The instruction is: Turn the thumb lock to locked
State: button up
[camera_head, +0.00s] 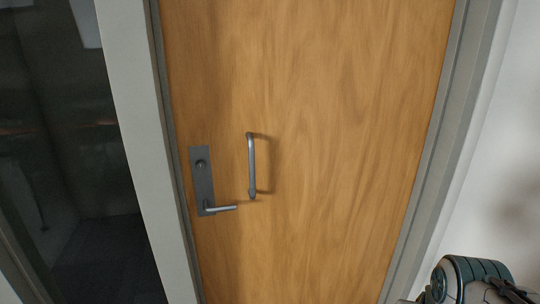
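A wooden door (310,110) fills the middle of the head view and looks shut in its frame. On its left edge is a dark grey lock plate (196,178). A small round thumb lock (200,163) sits on the upper part of the plate; it is too small to tell which way it is turned. A lever handle (222,208) points right from the bottom of the plate. My gripper is not clearly in view; only part of my arm shows at the bottom right corner, well away from the lock.
A vertical pull handle (251,165) stands out from the door just right of the lock plate. The grey door frame (135,110) runs down the left, with a dark glass panel (75,160) beyond it. A white wall (503,160) is at the right.

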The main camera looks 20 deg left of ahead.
aim_at(200, 164)
jog(key=z, duration=0.15)
jog(key=i, duration=0.65)
jog(key=u, duration=0.6)
jog(key=i, duration=0.6)
jog(key=u, duration=0.65)
